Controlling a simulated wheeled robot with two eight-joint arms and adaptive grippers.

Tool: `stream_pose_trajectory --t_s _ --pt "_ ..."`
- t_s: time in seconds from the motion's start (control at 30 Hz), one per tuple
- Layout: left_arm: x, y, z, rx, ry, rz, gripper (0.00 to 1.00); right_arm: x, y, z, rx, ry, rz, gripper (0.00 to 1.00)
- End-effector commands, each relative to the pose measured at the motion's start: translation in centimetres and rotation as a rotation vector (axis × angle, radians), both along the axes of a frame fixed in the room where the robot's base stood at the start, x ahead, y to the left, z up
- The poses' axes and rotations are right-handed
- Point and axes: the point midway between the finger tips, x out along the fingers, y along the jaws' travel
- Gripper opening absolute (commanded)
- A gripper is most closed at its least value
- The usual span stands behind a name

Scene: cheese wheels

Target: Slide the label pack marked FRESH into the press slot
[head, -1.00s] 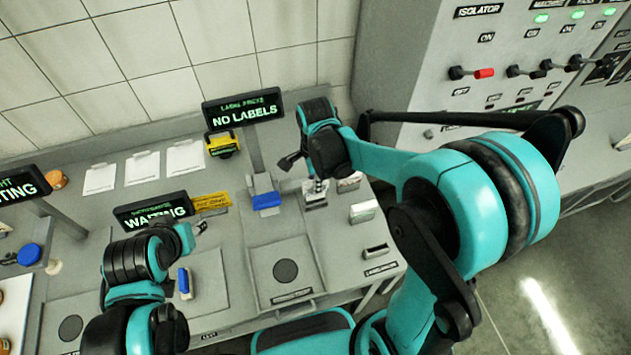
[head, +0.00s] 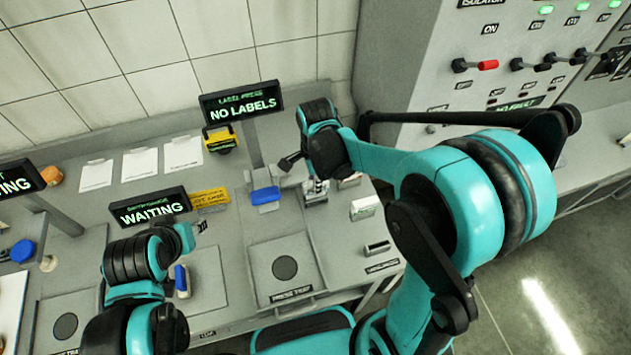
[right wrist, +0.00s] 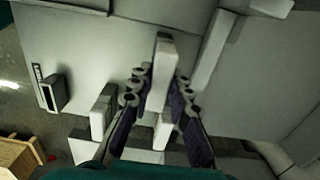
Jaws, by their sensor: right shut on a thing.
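My right gripper (head: 316,186) points down at the back of the bench, right of the blue-handled press. In the right wrist view its fingers (right wrist: 159,85) are shut on a pale upright label pack (right wrist: 162,72). A second white pack (head: 365,208) stands to the right in the head view, and another (head: 349,181) is partly hidden behind my wrist. I cannot read FRESH on any pack. A small block with a dark slot (head: 377,247), perhaps the press slot, is at the bench's right front; it also shows in the wrist view (right wrist: 52,91). My left gripper (head: 197,228) hangs over the bench at left, its jaws unclear.
The label press sign (head: 241,102) reads NO LABELS. The blue press handle (head: 265,195) stands behind the press tray (head: 262,260). A WAITING sign (head: 150,207) is near my left arm. The switch panel (head: 420,60) rises at right. Bench between tray and slot block is clear.

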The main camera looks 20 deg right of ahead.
Motion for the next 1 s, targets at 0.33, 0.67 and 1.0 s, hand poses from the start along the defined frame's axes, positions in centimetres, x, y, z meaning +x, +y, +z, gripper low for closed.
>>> stream_pose_trajectory --t_s 0.33,0.67,1.0 --pt "0.0 0.0 -0.8 0.000 0.000 0.000 0.40 0.0 0.0 -1.0 0.000 0.000 0.000 0.00" --pt "0.0 0.0 -1.5 0.000 0.000 0.000 0.40 0.0 0.0 -1.8 0.000 0.000 0.000 0.00" --pt "0.0 0.0 -2.2 0.000 0.000 0.000 0.40 0.0 0.0 -2.7 0.000 0.000 0.000 0.00"
